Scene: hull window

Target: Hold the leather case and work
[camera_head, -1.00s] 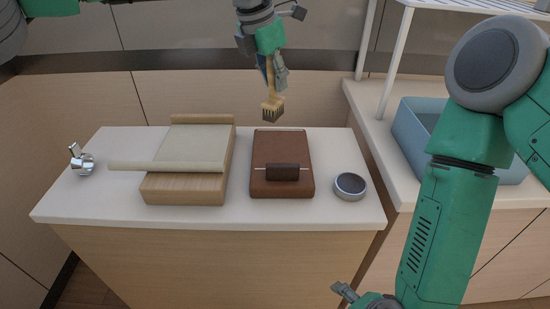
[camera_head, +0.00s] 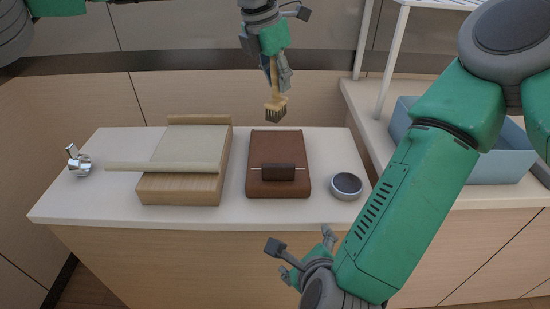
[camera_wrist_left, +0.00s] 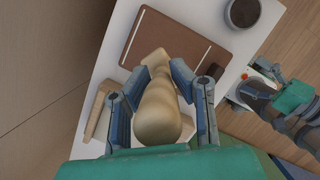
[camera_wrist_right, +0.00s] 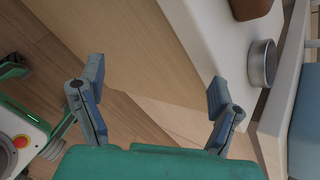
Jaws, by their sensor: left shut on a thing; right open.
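The brown leather case (camera_head: 278,141) lies flat on the white counter, with a dark strap or handle piece (camera_head: 278,172) across its near half. It also shows in the left wrist view (camera_wrist_left: 188,27). My left gripper (camera_head: 277,72) is shut on the wooden handle of a brush (camera_head: 276,108), which hangs bristles down above the far edge of the case, apart from it. In the left wrist view the handle (camera_wrist_left: 160,110) sits between the fingers. My right gripper (camera_head: 300,256) is open and empty in front of the counter's near edge, lower than the case.
A round grey tin (camera_head: 346,185) stands right of the case. A wooden block with a pale cloth (camera_head: 190,147) sits left of it, and a small metal object (camera_head: 79,160) is at the far left. A blue bin (camera_head: 500,163) stands on the right counter.

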